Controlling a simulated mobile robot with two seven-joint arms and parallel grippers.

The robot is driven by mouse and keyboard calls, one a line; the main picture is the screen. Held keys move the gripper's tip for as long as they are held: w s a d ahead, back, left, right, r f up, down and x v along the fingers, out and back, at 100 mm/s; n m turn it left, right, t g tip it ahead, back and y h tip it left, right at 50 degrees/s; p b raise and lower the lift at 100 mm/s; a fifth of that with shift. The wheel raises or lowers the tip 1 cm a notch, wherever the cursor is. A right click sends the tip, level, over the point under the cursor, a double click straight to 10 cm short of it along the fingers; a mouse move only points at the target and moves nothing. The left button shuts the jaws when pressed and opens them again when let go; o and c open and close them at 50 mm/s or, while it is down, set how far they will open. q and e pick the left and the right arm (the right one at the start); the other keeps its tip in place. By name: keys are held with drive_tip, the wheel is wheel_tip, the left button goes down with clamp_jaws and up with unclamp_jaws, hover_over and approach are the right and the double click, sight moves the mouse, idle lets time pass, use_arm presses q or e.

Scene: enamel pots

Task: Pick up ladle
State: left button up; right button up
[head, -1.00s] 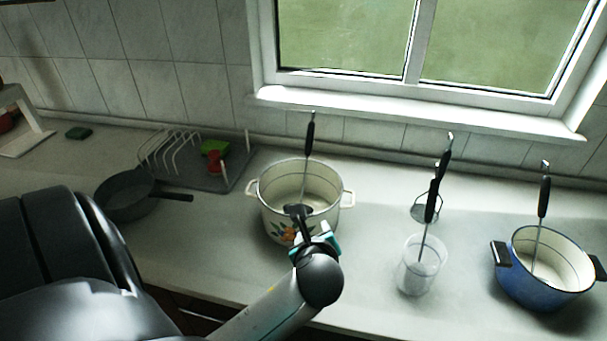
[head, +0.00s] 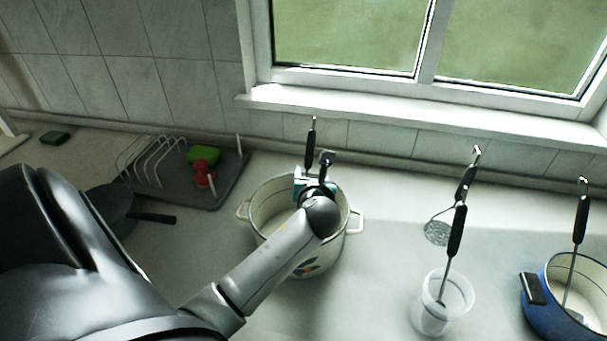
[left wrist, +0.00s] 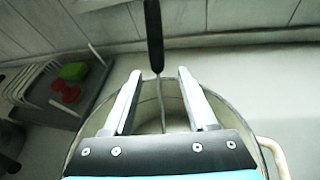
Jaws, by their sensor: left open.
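A black-handled utensil (head: 311,140), likely the ladle, stands in the white enamel pot (head: 247,212). Its head is hidden by the arm and gripper. My left gripper (head: 318,168) is over this pot, close to the handle. In the left wrist view my left gripper (left wrist: 158,76) is open. The black handle (left wrist: 154,35) rises just beyond the fingertips, and its thin shaft runs down between the spread fingers in the picture. I cannot tell how deep the shaft sits between them. My right gripper is not in view.
Other black-handled utensils stand in a clear cup (head: 430,318) and a blue pot (head: 540,312); a skimmer (head: 437,233) is behind the cup. A dish rack (head: 212,185) and dark pan (head: 112,208) lie left. The window wall is behind.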

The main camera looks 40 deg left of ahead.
sight(308, 169)
use_arm(q)
drive_tip(key=shift+w+a+f, duration=0.3)
drive_tip(key=shift+w+a, duration=0.1)
drive_tip(key=shift+w, duration=0.05)
drive_tip(key=shift+w+a+f, duration=0.15)
drive_tip(key=shift+w+a, duration=0.15)
drive_tip(key=shift+a, duration=0.05)
drive_tip(key=shift+w+a+f, duration=0.1)
drive_tip(key=shift+w+a, duration=0.05)
drive_tip(key=b+x, duration=0.1)
drive_tip(key=x, duration=0.2)
drive_tip(key=shift+a+f+b, duration=0.1)
drive_tip(key=shift+a+b, duration=0.1)
drive_tip(key=shift+b, duration=0.1)
drive_tip(key=shift+w+a+f, duration=0.2)
drive_tip(key=shift+w+a, duration=0.2)
drive_tip(key=shift+w, duration=0.05)
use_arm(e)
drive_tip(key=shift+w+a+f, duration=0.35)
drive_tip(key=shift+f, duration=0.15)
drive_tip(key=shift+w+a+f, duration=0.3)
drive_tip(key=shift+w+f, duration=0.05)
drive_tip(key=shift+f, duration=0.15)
use_arm(q)
drive_tip(key=shift+c, duration=1.2)
clamp_jaws()
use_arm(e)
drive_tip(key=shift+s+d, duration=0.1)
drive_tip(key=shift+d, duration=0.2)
